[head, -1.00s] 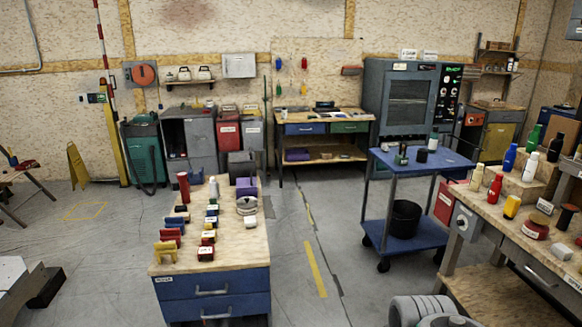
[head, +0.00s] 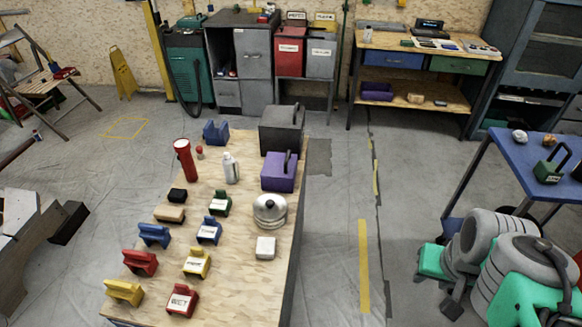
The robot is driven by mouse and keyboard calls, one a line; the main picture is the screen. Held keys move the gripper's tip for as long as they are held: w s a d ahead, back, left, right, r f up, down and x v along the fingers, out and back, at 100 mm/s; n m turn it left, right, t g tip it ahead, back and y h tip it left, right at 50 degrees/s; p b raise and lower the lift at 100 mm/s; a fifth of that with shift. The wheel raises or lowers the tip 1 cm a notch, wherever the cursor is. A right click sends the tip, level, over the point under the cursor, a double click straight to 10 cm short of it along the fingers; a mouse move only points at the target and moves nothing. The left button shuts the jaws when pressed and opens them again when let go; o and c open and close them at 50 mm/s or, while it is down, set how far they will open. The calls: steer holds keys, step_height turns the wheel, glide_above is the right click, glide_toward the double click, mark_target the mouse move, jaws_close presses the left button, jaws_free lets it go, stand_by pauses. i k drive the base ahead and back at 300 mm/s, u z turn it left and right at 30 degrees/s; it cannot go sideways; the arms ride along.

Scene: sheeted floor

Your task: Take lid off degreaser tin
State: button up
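A round silver tin (head: 269,216) with a domed lid and a dark knob (head: 269,204) stands on the right side of the wooden-topped bench (head: 232,268). The lid sits on it. I cannot read a label, so I cannot tell whether it is the degreaser tin. A white-and-grey bottle (head: 231,168) and a red cylinder (head: 184,160) stand farther back on the same top. My folded arm, grey and teal, shows at the lower right, apart from the bench. I cannot make out my gripper's fingers.
Several coloured labelled blocks, such as a yellow one (head: 197,263), fill the bench's left and middle. A blue cart (head: 535,161) stands at right. Floor between is clear.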

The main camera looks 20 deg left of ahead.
mark_target(270, 207)
steer(key=i, duration=2.65)
steer(key=u, duration=5.45)
steer(key=i, duration=0.5)
steer(key=u, duration=0.05)
